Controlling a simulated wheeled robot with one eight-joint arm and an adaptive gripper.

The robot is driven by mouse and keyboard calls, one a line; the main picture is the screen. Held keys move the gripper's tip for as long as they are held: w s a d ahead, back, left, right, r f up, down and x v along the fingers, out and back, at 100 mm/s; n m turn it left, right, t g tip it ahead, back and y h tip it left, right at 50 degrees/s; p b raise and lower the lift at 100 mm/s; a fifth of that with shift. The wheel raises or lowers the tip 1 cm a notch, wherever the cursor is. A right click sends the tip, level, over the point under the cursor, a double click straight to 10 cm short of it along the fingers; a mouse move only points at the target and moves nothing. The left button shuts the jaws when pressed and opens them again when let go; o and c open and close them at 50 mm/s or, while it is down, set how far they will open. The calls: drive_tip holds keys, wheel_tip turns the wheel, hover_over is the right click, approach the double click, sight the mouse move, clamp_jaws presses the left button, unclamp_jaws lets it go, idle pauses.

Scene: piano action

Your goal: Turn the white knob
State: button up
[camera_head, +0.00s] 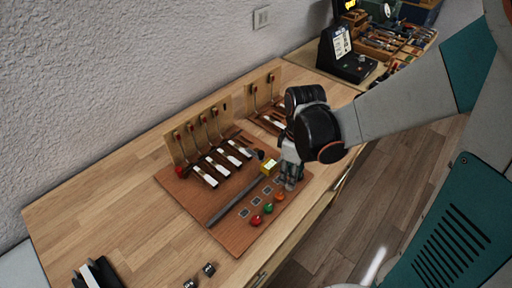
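The brown wooden board (228,234) of the piano action lies on the table. A row of coloured knobs runs along its front right edge: red (255,220), green (268,208) and orange (279,197). My gripper (289,183) points down at the right end of this row, just beyond the orange knob. I cannot make out a white knob; the gripper covers that end of the row. The fingers are small and partly merged in view, so their opening and any contact are unclear.
Upright hammers and white-topped keys (222,168) stand on the board's back half. Small dark cubes (208,269) are near the front edge. A black device (346,55) stands behind.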

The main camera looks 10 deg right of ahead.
drive_tip(key=shift+f+b, duration=0.55)
drive_tip(key=shift+f, duration=1.35)
drive_tip(key=shift+c, duration=0.6)
clamp_jaws()
drive_tip(key=m, duration=0.6)
drive_tip(key=shift+m, duration=0.3)
drive_tip(key=m, duration=0.6)
drive_tip(key=shift+b, duration=0.4)
